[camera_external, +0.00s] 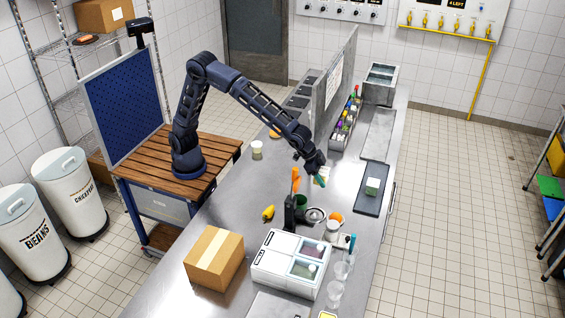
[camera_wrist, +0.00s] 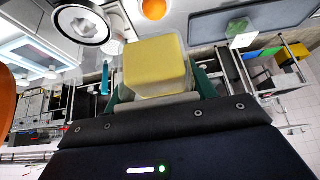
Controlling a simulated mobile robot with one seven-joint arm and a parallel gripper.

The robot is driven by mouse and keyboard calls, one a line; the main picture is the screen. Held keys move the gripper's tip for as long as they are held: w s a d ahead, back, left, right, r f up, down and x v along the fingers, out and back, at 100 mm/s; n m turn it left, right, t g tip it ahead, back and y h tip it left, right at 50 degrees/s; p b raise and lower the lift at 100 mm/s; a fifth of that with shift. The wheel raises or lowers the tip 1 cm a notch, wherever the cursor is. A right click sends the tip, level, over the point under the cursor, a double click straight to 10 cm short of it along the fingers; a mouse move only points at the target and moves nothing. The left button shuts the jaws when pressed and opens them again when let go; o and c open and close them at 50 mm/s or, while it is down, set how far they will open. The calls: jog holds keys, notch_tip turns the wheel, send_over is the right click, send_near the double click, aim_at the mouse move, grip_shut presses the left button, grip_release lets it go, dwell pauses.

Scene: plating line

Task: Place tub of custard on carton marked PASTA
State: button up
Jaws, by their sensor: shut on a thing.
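My gripper (camera_external: 321,181) hangs above the steel counter and is shut on the tub of custard. The tub (camera_wrist: 155,66) is a pale yellow block-shaped container, gripped between the teal fingers in the wrist view; in the external view it shows only as a small cream patch (camera_external: 323,172) by the fingers. A brown cardboard carton (camera_external: 213,259) with a tape strip stands on the counter at the near left, apart from my gripper. No PASTA marking can be read on it. Another brown carton (camera_external: 103,15) sits on the wire shelf; its label is too small to read.
A yellow item (camera_external: 268,212) lies nearby.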

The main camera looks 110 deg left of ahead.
notch_tip(320, 180, up, 18)
jog(key=m+g+h, duration=0.2)
jog(key=m+h, duration=0.3)
jog(key=m, duration=0.4)
send_over(216, 255)
jog(key=s+a, duration=0.2)
notch_tip(216, 255, down, 4)
jog(key=f, duration=0.1)
notch_tip(216, 255, down, 20)
jog(key=shift+w+d+f, duration=0.1)
jog(key=shift+f, duration=0.05)
jog(key=shift+f, duration=0.15)
jog(key=o, duration=1.1)
